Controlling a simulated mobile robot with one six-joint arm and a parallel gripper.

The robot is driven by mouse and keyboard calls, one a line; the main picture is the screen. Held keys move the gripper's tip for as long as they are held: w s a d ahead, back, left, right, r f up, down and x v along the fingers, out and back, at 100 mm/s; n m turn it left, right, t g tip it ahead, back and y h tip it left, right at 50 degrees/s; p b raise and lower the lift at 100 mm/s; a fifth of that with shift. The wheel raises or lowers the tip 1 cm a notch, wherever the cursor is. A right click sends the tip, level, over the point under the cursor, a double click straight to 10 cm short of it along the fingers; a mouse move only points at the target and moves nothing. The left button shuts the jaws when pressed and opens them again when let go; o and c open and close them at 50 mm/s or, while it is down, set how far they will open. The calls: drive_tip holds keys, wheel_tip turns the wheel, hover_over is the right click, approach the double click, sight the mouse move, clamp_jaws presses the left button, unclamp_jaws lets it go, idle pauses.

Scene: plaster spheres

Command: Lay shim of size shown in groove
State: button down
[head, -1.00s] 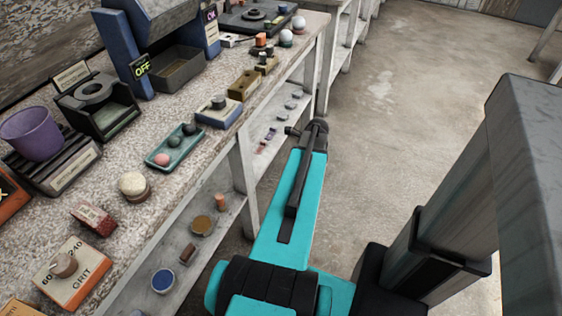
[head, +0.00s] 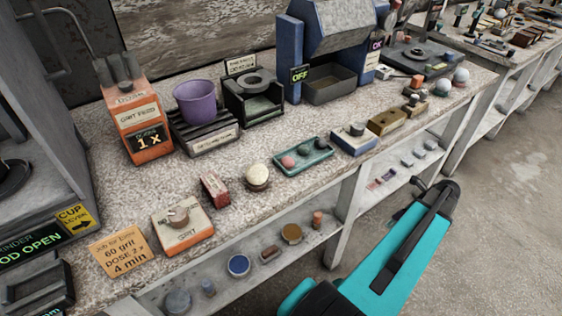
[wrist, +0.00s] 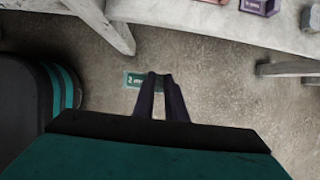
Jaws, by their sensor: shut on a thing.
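A teal shim (wrist: 134,79) marked "2 mm" is at the fingertips of my gripper (wrist: 160,80) in the wrist view. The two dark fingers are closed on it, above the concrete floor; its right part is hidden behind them. A purple shim (wrist: 260,6), with small print that looks like "5 mm", lies on a pale shelf at the top. In the head view my arm reaches out at lower right, and the fingers and held shim cannot be made out. I cannot pick out the groove or a shown shim size.
The workbench (head: 245,205) carries an orange grit feed box (head: 135,115), a purple cup (head: 195,101), a teal tray (head: 318,163) and a blue machine (head: 340,55). A yellow "CUP LEVEL" sign (head: 74,218) is at left. A lower shelf holds several small things. Floor at right is clear.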

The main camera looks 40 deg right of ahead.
wheel_tip(320, 180, up, 10)
drive_tip(key=p, duration=1)
drive_tip(key=shift+r, duration=0.25)
drive_tip(key=shift+s, duration=0.15)
